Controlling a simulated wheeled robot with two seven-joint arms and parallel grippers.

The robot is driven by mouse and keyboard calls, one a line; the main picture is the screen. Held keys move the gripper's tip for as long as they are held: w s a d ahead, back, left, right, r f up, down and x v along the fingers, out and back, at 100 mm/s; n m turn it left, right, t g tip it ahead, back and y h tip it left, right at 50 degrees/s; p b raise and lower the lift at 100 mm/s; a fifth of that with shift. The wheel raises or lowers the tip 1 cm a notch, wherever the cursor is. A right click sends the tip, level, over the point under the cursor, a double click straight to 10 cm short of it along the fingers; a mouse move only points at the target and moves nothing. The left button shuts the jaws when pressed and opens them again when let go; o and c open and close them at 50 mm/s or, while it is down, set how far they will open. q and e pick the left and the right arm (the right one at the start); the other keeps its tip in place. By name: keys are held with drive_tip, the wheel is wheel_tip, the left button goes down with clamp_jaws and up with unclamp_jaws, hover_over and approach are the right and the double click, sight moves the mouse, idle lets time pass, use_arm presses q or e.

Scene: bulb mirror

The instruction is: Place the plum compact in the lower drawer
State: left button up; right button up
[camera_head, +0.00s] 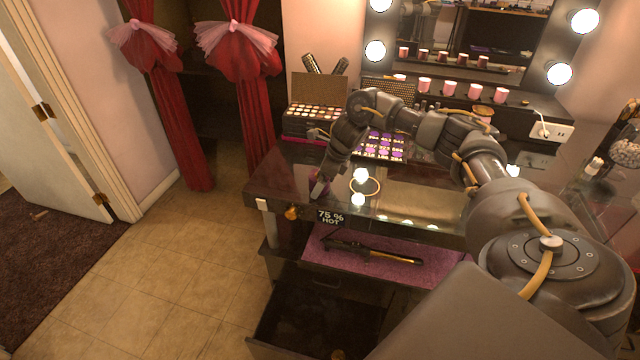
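My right arm reaches in from the right over the dark vanity top (280,179). Its gripper (319,188) points down near the front left part of the top. A small plum-coloured patch (325,186) shows right at the fingertips and looks like the plum compact, mostly hidden by the gripper. I cannot tell whether the fingers are closed on it. The lower drawer (300,318) is pulled open below; the visible part of its dark inside looks empty. My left gripper is out of view.
A pink mat (325,250) with a curling iron (370,250) lies between tabletop and drawer. A "75 % HOT" sign (330,216) hangs at the front edge. Makeup palettes (384,146) and pink candles (449,88) stand behind. Open tiled floor (180,275) lies left.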

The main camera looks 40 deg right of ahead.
drive_tip(key=shift+w, duration=0.1)
drive_tip(key=c, duration=1.1)
drive_tip(key=shift+c, duration=0.2)
drive_tip(key=shift+r, duration=0.1)
